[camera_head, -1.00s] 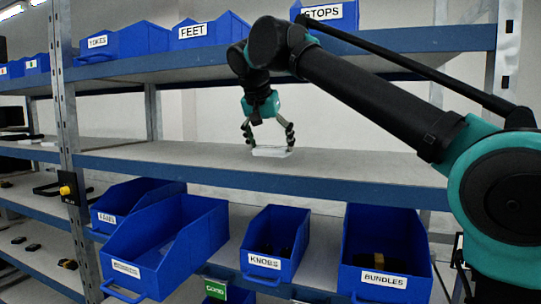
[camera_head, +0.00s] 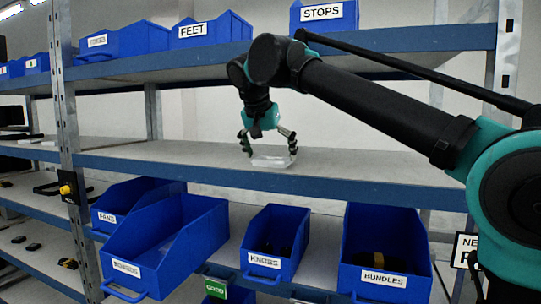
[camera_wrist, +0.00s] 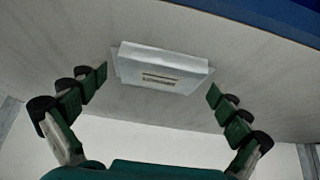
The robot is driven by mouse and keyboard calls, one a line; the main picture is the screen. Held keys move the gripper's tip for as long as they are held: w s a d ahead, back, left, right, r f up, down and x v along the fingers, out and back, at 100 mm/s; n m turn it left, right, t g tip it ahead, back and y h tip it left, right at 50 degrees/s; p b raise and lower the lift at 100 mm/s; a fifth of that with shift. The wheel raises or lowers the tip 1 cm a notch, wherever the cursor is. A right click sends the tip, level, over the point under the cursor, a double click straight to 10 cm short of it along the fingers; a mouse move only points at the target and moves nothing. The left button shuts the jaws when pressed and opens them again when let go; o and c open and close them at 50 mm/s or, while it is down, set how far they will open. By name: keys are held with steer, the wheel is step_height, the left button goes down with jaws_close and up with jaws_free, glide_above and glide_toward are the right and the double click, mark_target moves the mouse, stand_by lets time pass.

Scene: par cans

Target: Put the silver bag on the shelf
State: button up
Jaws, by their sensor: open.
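The silver bag (camera_head: 272,161) lies flat on the middle shelf (camera_head: 370,168), near its front edge. In the wrist view the bag (camera_wrist: 163,68) is a pale flat packet with dark printed lines, resting on the grey shelf surface. My gripper (camera_head: 269,146) is over the shelf just behind and above the bag. In the wrist view my gripper (camera_wrist: 159,94) has its fingers spread wide, one on each side of the bag, with gaps between fingers and bag. The bag is not held.
Blue bins labelled KNOBS (camera_head: 264,262) and BUNDLES (camera_head: 383,278) stand on the shelf below. The upper shelf holds bins labelled FEET (camera_head: 193,31) and STOPS (camera_head: 322,13). The middle shelf is clear on both sides of the bag. A metal post (camera_head: 68,120) stands at left.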

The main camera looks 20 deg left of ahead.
steer(key=v, duration=1.2)
steer(key=shift+r, duration=0.15)
